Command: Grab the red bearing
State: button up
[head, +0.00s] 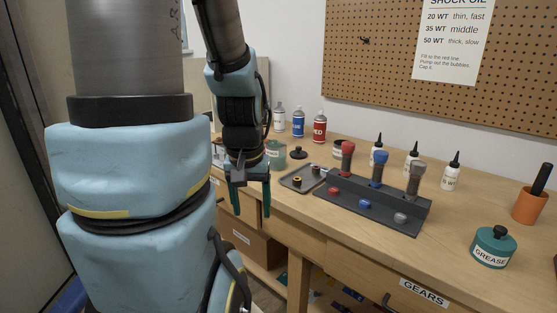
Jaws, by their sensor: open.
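My gripper (250,192) hangs above the front edge of the workbench with its two green fingers pointing down. It is open and nothing shows between the fingers. A shallow grey tray (286,184) lies to its right with small round parts in it: a dark ring with a tan middle (297,181) and a darker reddish part (315,170). A small red round piece (333,191) sits at the front of the dark grey stand, right of the tray. I cannot tell which of these is the red bearing.
The dark stand (420,216) also holds blue and grey pieces and upright red-, blue- and grey-topped cylinders. A grease jar (493,247), an orange cup (530,204), white bottles (451,172) and spray cans (319,127) stand around it. Bare wood lies in front of the stand.

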aim_at(316, 169)
jog(key=u, duration=1.25)
jog(key=k+l+u, duration=0.5)
jog(key=k, duration=0.2)
jog(key=l, duration=0.35)
